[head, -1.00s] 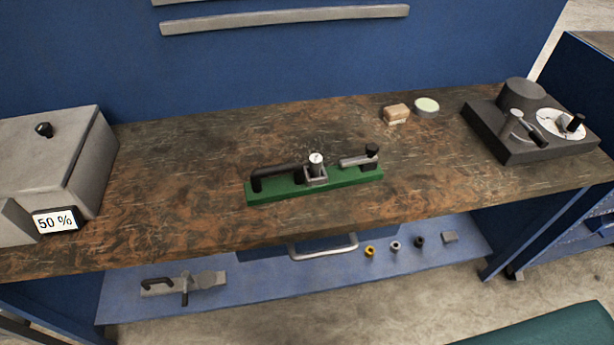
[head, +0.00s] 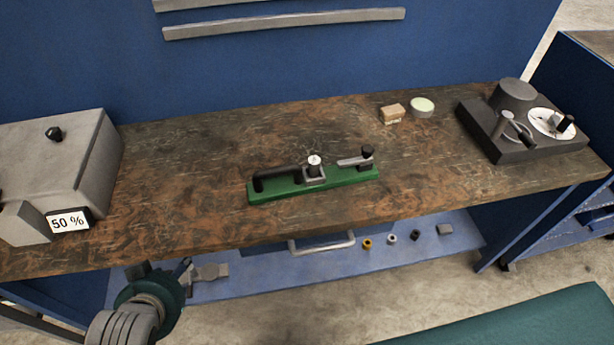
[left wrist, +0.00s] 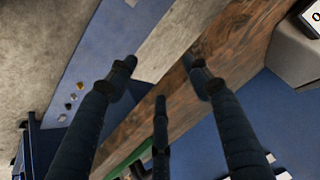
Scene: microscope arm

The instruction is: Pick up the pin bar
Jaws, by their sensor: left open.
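I cannot tell for certain which part is the pin bar. On the lower shelf, a grey part (head: 207,274) is partly hidden behind my left gripper (head: 161,269). On the bench, a green base (head: 320,185) carries a black handle (head: 277,177), a silver-topped post (head: 314,166) and a grey lever with a black knob (head: 367,152). My left gripper is low at the bench's front edge, left of the green base. In the left wrist view its dark fingers (left wrist: 158,78) are spread and nothing shows between them. My right gripper is out of view.
A grey box with a "50 %" display (head: 68,221) stands at the bench's left. A dark device with a dial (head: 552,123) stands at the right. A block (head: 392,113) and a round pale-topped tin (head: 422,107) sit at the back. Several small parts lie on the shelf (head: 320,270).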

